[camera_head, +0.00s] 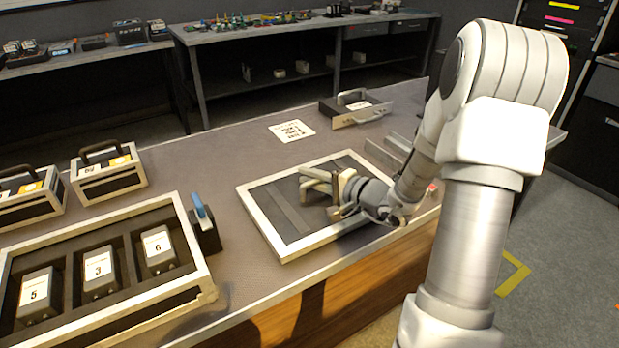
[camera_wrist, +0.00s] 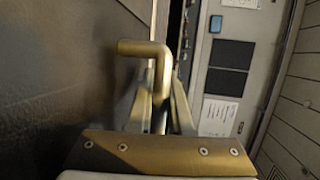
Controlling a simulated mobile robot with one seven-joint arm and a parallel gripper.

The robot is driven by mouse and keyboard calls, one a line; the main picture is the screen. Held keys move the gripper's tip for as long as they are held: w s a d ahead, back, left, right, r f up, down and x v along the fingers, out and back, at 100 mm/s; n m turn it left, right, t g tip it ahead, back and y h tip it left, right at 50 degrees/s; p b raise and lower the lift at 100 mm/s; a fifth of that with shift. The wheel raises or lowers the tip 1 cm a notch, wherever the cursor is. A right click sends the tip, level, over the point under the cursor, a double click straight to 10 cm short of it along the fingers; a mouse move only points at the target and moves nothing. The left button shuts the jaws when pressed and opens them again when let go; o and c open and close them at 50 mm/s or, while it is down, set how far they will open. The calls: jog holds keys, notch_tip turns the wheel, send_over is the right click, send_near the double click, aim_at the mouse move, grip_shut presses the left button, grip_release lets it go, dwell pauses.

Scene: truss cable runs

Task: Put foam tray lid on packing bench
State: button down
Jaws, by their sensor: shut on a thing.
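The foam tray lid (camera_head: 268,222) is a flat panel with a pale frame and a dark, banded middle. It is over the middle of the packing bench (camera_head: 235,165), near the front edge. I cannot tell whether its underside touches the bench top. My gripper (camera_head: 333,188) reaches in from the right and is shut on the lid at its middle, where tan bars show. The wrist hides part of the lid's right side. In the wrist view a tan bent bar (camera_wrist: 140,47) stands beyond a bolted tan plate, with a dark surface on the left.
The open foam tray (camera_head: 120,232) with numbered blocks stands left of the lid, a blue-handled thing (camera_head: 203,220) beside it. Two handled cases (camera_head: 107,172) stand behind the tray. A printed sheet (camera_head: 291,131) and a handled box (camera_head: 352,108) lie farther back. Bare bench shows between them.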

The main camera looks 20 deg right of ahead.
jog(key=c, duration=0.8)
grip_release()
jog(key=shift+c, duration=0.2)
jog(key=shift+f, duration=0.1)
jog(key=shift+s+d+r+p, duration=0.1)
jog(key=shift+s+r+p, duration=0.1)
jog(key=shift+r+p, duration=0.1)
notch_tip(320, 180, up, 2)
jog(key=p, duration=0.2)
send_over(351, 211)
